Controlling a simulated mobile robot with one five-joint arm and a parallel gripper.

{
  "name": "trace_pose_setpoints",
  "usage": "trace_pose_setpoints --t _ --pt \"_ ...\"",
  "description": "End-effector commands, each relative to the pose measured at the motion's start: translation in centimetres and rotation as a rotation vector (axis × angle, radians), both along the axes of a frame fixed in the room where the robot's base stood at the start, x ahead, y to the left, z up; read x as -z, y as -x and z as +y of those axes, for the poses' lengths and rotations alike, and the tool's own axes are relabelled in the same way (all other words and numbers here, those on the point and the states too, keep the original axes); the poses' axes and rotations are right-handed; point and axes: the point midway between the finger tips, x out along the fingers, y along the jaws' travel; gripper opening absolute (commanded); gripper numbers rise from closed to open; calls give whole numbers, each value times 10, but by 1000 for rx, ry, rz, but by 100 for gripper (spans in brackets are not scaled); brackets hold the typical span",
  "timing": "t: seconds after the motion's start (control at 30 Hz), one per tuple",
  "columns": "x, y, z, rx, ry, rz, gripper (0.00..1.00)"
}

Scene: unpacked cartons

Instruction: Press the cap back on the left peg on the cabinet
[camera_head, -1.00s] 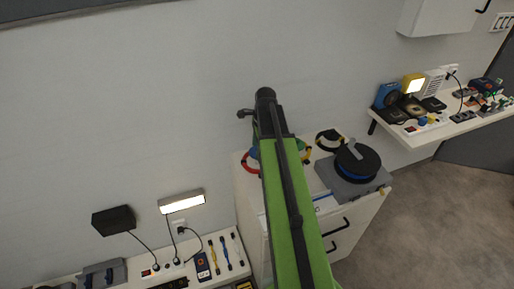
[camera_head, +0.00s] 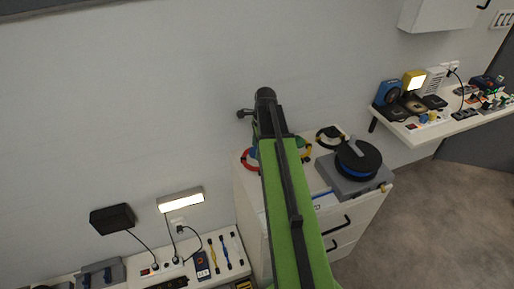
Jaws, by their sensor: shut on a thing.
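A white cabinet (camera_head: 251,210) with dark handles stands against the wall, right of centre. My green arm with its black end (camera_head: 266,105) reaches across the cabinet and covers much of its top. The jaws of my gripper do not show; they are hidden behind or below the arm. I see neither the cap nor the left peg in this view.
On the cabinet top are coloured wire coils (camera_head: 249,160), a black coil (camera_head: 329,137) and a dark cable reel (camera_head: 358,161) on a grey box. A cluttered wall shelf (camera_head: 440,131) is at right. A bench with tools and a lit lamp (camera_head: 181,201) is at lower left.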

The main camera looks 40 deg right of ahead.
Motion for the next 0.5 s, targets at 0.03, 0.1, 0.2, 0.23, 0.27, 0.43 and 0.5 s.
trace_pose_setpoints --t 0.03,0.1,0.2,0.23,0.27,0.43,0.5 --pt "1 0 0 -1 0 0 19" --pt "0 0 1 -1 0 0 20" --pt "0 0 1 -1 0 0 20" --pt "0 0 1 -1 0 0 67" --pt "0 0 1 -1 0 0 71" --pt "0 0 1 -1 0 0 90" --pt "0 0 1 -1 0 0 90"
